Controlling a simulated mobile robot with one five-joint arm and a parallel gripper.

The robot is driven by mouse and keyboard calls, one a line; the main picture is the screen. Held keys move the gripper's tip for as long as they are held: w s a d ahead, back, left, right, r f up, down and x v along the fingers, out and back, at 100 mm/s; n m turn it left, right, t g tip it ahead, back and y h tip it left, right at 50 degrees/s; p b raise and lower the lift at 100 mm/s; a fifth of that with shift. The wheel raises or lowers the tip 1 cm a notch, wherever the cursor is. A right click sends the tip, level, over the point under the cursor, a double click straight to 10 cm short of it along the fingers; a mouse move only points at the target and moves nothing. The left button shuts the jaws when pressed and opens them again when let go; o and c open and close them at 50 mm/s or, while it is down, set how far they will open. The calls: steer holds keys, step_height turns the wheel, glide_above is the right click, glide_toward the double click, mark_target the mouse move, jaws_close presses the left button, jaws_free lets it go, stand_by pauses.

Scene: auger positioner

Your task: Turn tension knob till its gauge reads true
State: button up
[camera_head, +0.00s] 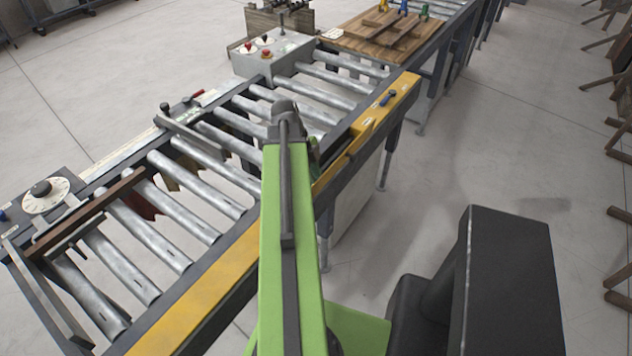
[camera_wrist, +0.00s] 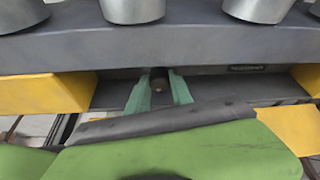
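In the wrist view my gripper (camera_wrist: 160,86) has two green fingers, set apart, reaching under a dark grey rail (camera_wrist: 230,50). A small dark round knob-like part (camera_wrist: 159,85) shows in the gap between the fingertips. I cannot tell whether the fingers touch it. In the head view my arm hides the fingers and this part; its end is at the conveyor's near side rail. A white round dial with a black centre knob (camera_head: 41,188) stands at the far left. Its reading is too small to tell, and no gauge is readable near my gripper.
The roller conveyor (camera_head: 170,312) runs diagonally, with a yellow strip along its near edge. A grey control box with a red button (camera_head: 266,55) stands at the far side. Open floor (camera_head: 480,150) lies to the right.

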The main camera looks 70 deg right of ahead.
jaws_close()
steer(key=shift+a+n+h, duration=0.25)
steer(key=shift+n+h, duration=0.15)
steer(key=shift+n, duration=0.8)
steer(key=shift+n+h, duration=0.4)
steer(key=shift+n, duration=0.6)
steer(key=shift+d, duration=0.1)
steer(key=o, duration=0.7)
jaws_free()
